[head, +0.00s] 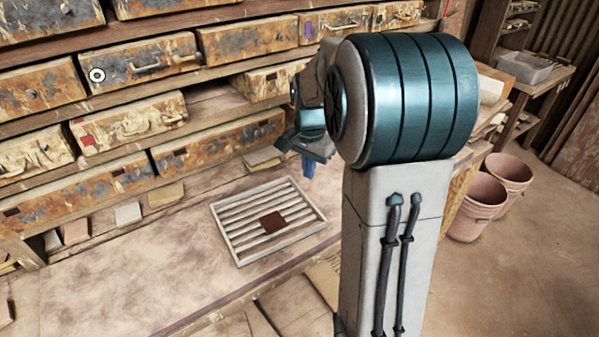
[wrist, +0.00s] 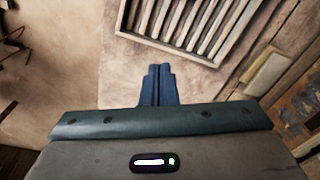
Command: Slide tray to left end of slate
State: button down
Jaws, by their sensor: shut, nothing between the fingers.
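The tray (head: 236,248) is a pale slatted frame with a dark red-brown tile (head: 272,222) lying on its slats. It rests on the dusty slate (head: 130,270), near the right part of the surface seen in the head view. In the wrist view part of the tray (wrist: 128,20) shows at the top, with no tile visible there. My gripper (head: 308,160) is behind and right of the tray in the head view, partly hidden by my arm. In the wrist view my gripper (wrist: 158,70) is shut and empty, its blue fingertips together and apart from the tray's rim.
Shelves of worn drawers (head: 140,60) line the back, above the work surface. Small loose tiles (head: 128,213) lie along the back edge. Terracotta pots (head: 475,212) stand on the floor at right. The slate left of the tray is clear.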

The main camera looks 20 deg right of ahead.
aim_at(313, 197)
jog(key=w+d+f+m+p, duration=0.2)
jog(key=w+d+f+m, duration=0.1)
jog(key=w+d+m, duration=0.3)
jog(key=shift+n+g, duration=0.4)
jog(key=shift+n, duration=0.3)
jog(key=f, duration=0.3)
jog(key=f+p, duration=0.1)
jog(key=f, duration=0.2)
jog(key=d+f+p, duration=0.1)
jog(key=f, duration=0.2)
jog(key=shift+f, duration=0.15)
jog(key=a, duration=0.2)
jog(key=a+p, duration=0.1)
jog(key=shift+s+f, duration=0.25)
jog(key=shift+s+a+f, duration=0.1)
jog(key=shift+a+f, duration=0.05)
jog(key=shift+a, duration=0.35)
jog(key=shift+a, duration=0.1)
